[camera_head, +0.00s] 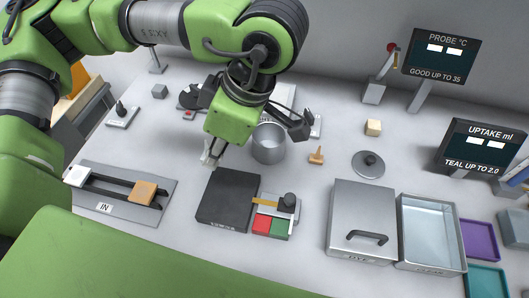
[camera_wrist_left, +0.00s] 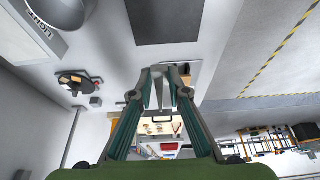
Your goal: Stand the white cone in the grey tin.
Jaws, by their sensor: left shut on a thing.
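The grey tin (camera_head: 268,150) stands open and upright on the table, right of my left gripper in the head view. In the wrist view a round metal vessel, likely this tin (camera_wrist_left: 62,12), shows cut off at the upper left. My left gripper (camera_head: 213,155) is shut on a small pale thing, likely the white cone (camera_head: 207,159), above the table and apart from the tin. In the wrist view the pale tapered piece (camera_wrist_left: 158,92) shows between the fingertips; its full shape is hard to make out. My right gripper is not in view.
A black plate (camera_head: 228,196) lies in front of the gripper, beside a stand with red and green pads (camera_head: 270,225). A lidded metal box (camera_head: 361,215) and a clear-water tray (camera_head: 428,232) are at the right. A small tan piece (camera_head: 316,156) stands right of the tin.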

